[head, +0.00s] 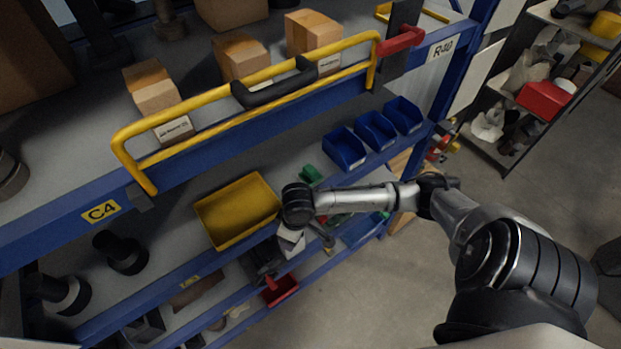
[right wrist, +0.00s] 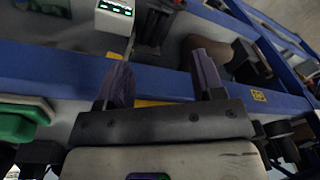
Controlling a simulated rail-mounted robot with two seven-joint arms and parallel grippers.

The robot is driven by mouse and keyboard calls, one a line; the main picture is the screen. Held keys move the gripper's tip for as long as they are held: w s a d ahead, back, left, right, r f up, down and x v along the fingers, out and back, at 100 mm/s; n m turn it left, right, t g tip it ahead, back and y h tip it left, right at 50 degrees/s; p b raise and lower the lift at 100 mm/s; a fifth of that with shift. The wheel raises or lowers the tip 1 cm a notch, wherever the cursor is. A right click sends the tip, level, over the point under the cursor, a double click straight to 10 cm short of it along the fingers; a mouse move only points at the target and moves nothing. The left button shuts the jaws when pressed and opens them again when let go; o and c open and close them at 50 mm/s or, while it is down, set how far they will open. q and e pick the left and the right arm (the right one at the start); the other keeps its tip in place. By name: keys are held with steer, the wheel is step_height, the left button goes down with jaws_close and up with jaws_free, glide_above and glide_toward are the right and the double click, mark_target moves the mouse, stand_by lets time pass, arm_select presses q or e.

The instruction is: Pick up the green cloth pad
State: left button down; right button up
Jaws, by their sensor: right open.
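A green item (head: 309,175) lies on the middle shelf, between the yellow tray and the blue bins, partly hidden by my right arm. More green (head: 337,219) shows just below my forearm. I cannot tell which of these is the cloth pad. In the right wrist view a green object (right wrist: 22,122) with a pale part sits at the left edge, beside my right gripper and apart from its fingers. My right gripper (right wrist: 162,80) is open, with nothing between its two fingers, over the blue shelf edge. My left gripper is not in view.
A yellow tray (head: 204,222) stands left of my right wrist. Several blue bins (head: 345,148) stand at the right of that shelf. A yellow rail (head: 245,84) guards the upper shelf with its cardboard boxes (head: 152,88). A red bin (head: 281,291) is lower down.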

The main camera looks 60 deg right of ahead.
mark_target(311, 170)
steer(key=w+d+r+m, duration=0.1)
steer(key=d+r, duration=0.1)
steer(key=d, duration=0.2)
steer(key=w+d+r+m, duration=0.2)
steer(key=d, duration=0.3)
steer(key=w+d+r+m+h+b, duration=0.1)
steer(key=w+d+r, duration=0.1)
steer(key=d, duration=0.3)
steer(key=shift+d+r+m+g, duration=0.2)
steer(key=shift+r+m+g, duration=0.05)
steer(key=shift+m+g, duration=0.15)
steer(key=shift+m, duration=0.7)
steer(key=d, duration=0.1)
steer(key=d+b, duration=0.1)
steer(key=d, duration=0.3)
steer(key=shift+w+d+r+b, duration=0.2)
steer(key=shift+w+b, duration=0.05)
steer(key=shift+b, duration=0.1)
steer(key=shift+d+f, duration=0.2)
steer(key=shift+f, duration=0.1)
steer(key=shift+a+f+p, duration=0.1)
steer(key=shift+f+p, duration=0.35)
steer(key=shift+f, duration=1.5)
steer(key=shift+c, duration=0.2)
steer(key=c, duration=1)
steer(key=shift+o, duration=0.2)
